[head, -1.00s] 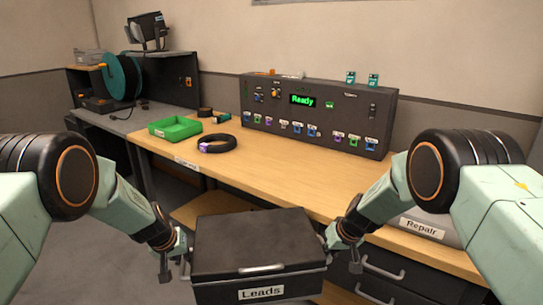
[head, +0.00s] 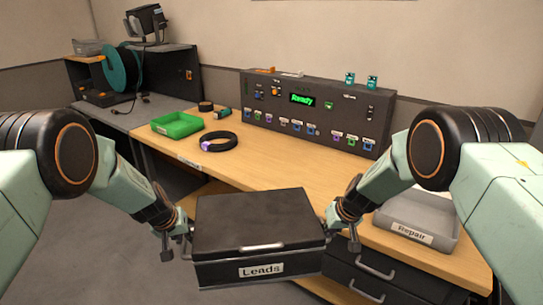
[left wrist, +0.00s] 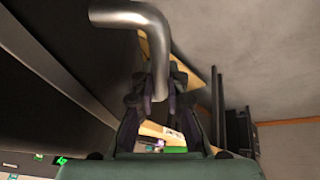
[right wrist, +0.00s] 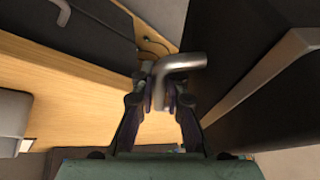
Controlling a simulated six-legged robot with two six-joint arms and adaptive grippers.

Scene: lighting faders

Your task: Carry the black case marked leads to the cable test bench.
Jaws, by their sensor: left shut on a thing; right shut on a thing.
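The black case (head: 260,222) labelled Leads hangs level between my two arms, in front of the wooden bench (head: 300,165). My left gripper (head: 180,236) is shut on the case's left side handle, a bent metal bar (left wrist: 150,40) in the left wrist view. My right gripper (head: 337,226) is shut on the right side handle, which shows as a metal bar (right wrist: 172,78) in the right wrist view. The bench carries a dark test panel (head: 310,112) with a green Ready display. The lid of the case is shut.
A green tray (head: 177,125) and a coiled black cable (head: 219,141) lie on the bench's left part. A grey tray marked Repair (head: 415,215) sits at its right end. Drawers (head: 370,275) are below. The bench middle is clear.

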